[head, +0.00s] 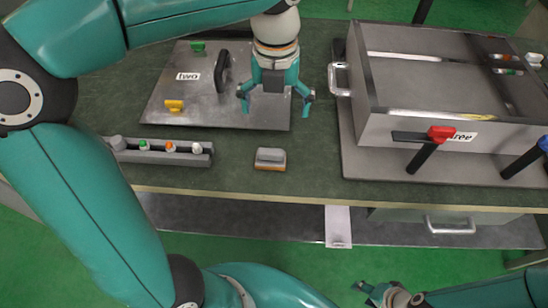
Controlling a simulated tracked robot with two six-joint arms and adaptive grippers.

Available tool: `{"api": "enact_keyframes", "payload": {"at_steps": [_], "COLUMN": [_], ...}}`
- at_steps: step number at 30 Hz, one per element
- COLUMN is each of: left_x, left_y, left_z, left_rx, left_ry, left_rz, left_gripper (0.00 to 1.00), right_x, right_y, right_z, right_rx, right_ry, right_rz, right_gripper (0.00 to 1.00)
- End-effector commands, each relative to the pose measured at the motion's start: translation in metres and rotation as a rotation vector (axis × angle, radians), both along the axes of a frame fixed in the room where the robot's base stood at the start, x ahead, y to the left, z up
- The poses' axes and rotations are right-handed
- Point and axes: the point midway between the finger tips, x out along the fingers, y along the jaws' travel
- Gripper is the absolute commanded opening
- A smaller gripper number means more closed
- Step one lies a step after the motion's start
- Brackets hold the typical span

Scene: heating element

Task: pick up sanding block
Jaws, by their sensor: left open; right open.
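The sanding block (270,159) lies on the green-grey table top near its front edge, in the middle of the head view. It has a grey top and an orange-brown lower layer. My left gripper (276,104) is open and empty, pointing down above the right part of the metal plate, behind the block and apart from it. My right gripper (374,290) is low at the bottom of the view, in front of the table and far from the block. It is open, with nothing visible in it.
A metal plate (205,105) labelled "two" with a black handle (222,72) lies behind left. A narrow grey rack (165,157) with several small coloured parts stands left of the block. A large metal box (400,125) with red and blue clamps fills the right.

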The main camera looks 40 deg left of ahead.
Motion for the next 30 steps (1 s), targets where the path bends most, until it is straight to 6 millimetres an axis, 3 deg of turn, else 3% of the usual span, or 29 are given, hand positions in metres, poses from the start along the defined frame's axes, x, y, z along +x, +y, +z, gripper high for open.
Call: {"api": "enact_keyframes", "payload": {"at_steps": [12, 16, 23, 30], "left_x": [-0.008, -0.007, -0.007, -0.009], "left_y": [0.009, 0.009, 0.01, 0.011], "left_z": [-0.083, -0.1, -0.113, -0.147], "left_rx": [0.0, 0.001, 0.001, 0.001], "left_ry": [0.006, 0.003, 0.003, 0.005], "left_rz": [0.025, 0.028, 0.028, 0.027], "left_gripper": [1.0, 1.0, 1.0, 1.0], "right_x": [0.0, 0.0, 0.0, 0.0], "right_y": [0.0, 0.0, 0.0, 0.0], "right_z": [-0.01, -0.011, -0.011, -0.012], "right_rx": [0.0, 0.0, 0.0, 0.0], "right_ry": [0.0, 0.0, 0.0, 0.0], "right_rz": [0.0, 0.0, 0.0, 0.0], "right_gripper": [0.5, 0.5, 0.5, 0.5]}}
